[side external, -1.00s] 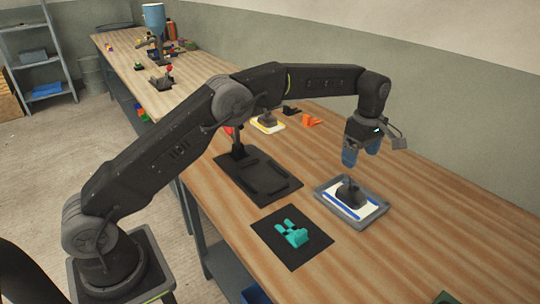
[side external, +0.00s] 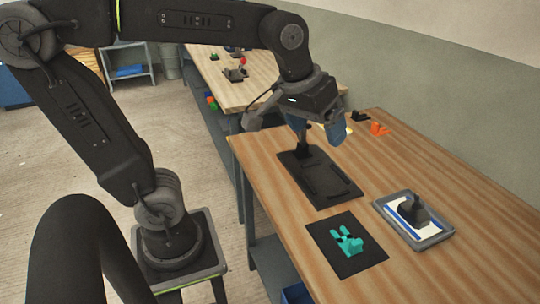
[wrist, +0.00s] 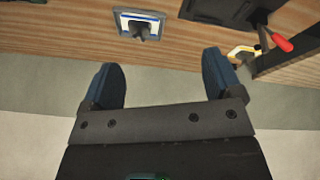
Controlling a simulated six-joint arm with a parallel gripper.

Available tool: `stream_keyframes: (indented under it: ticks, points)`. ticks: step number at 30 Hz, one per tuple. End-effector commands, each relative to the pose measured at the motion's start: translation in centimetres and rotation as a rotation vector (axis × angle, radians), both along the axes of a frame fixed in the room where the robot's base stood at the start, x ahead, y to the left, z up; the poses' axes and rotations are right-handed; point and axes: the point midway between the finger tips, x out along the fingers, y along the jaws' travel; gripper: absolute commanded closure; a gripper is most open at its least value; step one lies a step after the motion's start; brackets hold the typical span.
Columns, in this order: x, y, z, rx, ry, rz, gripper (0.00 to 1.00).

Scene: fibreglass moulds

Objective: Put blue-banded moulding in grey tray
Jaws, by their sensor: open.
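The blue-banded moulding (side external: 399,214), a white plate with blue bands and a dark raised block (side external: 413,208) on top, lies inside the grey tray (side external: 432,241) on the bench at right. The moulding (wrist: 125,24) and the tray (wrist: 118,12) also show at the top of the wrist view. My gripper (side external: 318,128) has blue fingers, open and empty, raised near the far end of the black mould plate. It is well apart from the tray, to its upper left. In the wrist view, nothing is between the fingers (wrist: 162,62).
The black mould plate (side external: 318,180) lies left of the tray. A black mat (side external: 335,262) with a teal piece (side external: 348,241) is in front. A yellow-edged piece (wrist: 243,52) is partly hidden behind my gripper. An orange piece (side external: 380,129) lies near the wall. The bench's right side is clear.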

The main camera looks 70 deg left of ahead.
Motion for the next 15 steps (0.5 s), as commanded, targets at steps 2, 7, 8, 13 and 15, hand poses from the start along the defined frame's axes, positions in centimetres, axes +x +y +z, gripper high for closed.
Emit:
stream_keyframes:
  ticks: [2,7,8,13,15]
  points:
    - [-3.2,0.3,-1.1,0.042,-0.037,-0.091,0.15]
    - [-7.1,0.5,-3.6,0.117,-0.085,-0.239,0.15]
    - [-7.5,0.6,-3.9,0.126,-0.091,-0.256,0.15]
    - [-8.5,0.6,-4.8,0.151,-0.103,-0.300,0.15]
    - [-8.5,0.6,-4.9,0.152,-0.103,-0.303,0.15]
